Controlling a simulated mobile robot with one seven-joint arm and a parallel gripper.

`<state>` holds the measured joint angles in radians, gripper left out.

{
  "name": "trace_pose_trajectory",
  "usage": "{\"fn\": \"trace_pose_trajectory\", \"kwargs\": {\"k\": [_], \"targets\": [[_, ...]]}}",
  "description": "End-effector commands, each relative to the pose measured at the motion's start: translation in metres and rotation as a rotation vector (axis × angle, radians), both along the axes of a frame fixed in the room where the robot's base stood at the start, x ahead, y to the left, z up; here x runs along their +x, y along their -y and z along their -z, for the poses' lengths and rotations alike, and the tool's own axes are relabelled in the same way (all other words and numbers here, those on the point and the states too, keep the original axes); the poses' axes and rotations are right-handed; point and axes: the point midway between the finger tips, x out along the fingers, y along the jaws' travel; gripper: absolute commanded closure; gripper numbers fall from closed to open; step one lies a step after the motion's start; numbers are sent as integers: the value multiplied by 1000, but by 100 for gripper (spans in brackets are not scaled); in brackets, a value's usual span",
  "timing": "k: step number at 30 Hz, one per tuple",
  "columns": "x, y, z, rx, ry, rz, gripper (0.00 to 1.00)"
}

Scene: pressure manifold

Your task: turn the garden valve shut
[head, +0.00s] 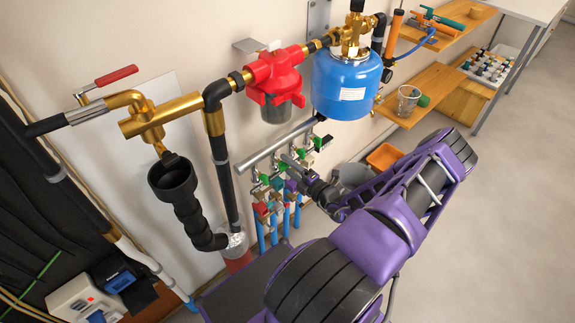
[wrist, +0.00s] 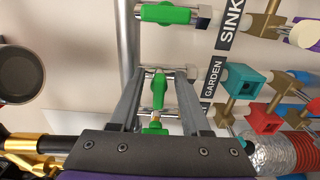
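The garden valve's green handle (wrist: 159,91) shows in the wrist view beside the black "GARDEN" label (wrist: 213,78). It appears to lie across its short pipe, unlike the sink valve's handle (wrist: 165,14), which lies along its pipe. My gripper (wrist: 161,73) is open, with one finger on each side of the garden handle and a visible gap around it. In the head view my gripper (head: 294,165) reaches in among the green-handled valves on the grey manifold bar (head: 262,152). Which of them is the garden one is hard to tell there.
Another green handle (wrist: 155,126) sits close to my palm. Teal (wrist: 245,80) and red (wrist: 264,117) parts lie right of the label. A blue tank (head: 346,85) and red filter (head: 273,72) hang above the manifold. The floor at right is clear.

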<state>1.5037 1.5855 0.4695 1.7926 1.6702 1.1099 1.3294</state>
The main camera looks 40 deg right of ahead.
Motion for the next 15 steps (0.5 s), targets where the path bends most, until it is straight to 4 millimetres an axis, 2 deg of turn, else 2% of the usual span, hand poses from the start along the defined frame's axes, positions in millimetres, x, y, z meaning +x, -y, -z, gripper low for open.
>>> {"fn": "trace_pose_trajectory", "kwargs": {"k": [8,11,15], "targets": [[-1,0,0,-1,0,0,54],[-9,1,0,-1,-1,1,54],[-34,4,0,0,-1,3,54]]}}
